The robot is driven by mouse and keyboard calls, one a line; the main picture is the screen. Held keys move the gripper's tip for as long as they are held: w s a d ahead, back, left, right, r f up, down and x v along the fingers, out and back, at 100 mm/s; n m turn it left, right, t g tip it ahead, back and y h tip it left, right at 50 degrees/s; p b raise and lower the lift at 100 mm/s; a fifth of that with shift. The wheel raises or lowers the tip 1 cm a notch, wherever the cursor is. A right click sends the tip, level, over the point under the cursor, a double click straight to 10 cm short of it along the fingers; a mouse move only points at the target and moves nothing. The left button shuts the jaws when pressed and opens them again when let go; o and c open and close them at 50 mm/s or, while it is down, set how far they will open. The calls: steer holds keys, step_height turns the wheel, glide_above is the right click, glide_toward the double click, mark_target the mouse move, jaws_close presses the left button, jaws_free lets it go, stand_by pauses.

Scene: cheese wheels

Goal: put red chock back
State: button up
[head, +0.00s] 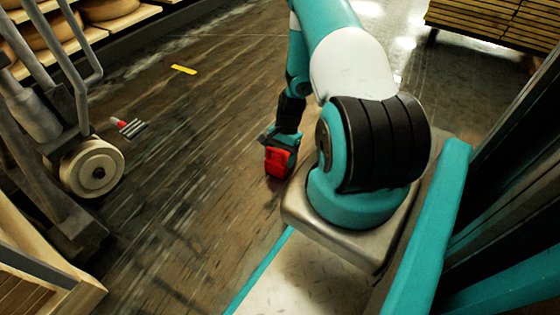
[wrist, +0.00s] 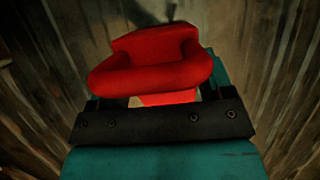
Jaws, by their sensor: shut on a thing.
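The red chock (head: 279,162) is in my gripper (head: 277,146), to the left of my base in the head view. It looks to be just above the dark plank floor, though I cannot tell the exact gap. In the wrist view the red chock (wrist: 150,62) fills the upper middle, with a thick rounded bar across its near side. My gripper (wrist: 165,100) is shut on it, and the dark jaw mount lies in front of its lower part. The chock's underside is hidden.
A grey metal cart frame with a pale wheel (head: 92,166) stands at the left. A small red and grey item (head: 130,127) lies by it. Cheese shelves (head: 85,30) are at upper left, stacked wood (head: 495,22) at upper right. Mid-floor is clear.

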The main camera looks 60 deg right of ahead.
steer(key=shift+f, duration=0.1)
steer(key=shift+f, duration=0.1)
steer(key=o, duration=1.2)
steer(key=p+v, duration=0.8)
steer(key=v, duration=0.4)
steer(key=shift+p, duration=0.4)
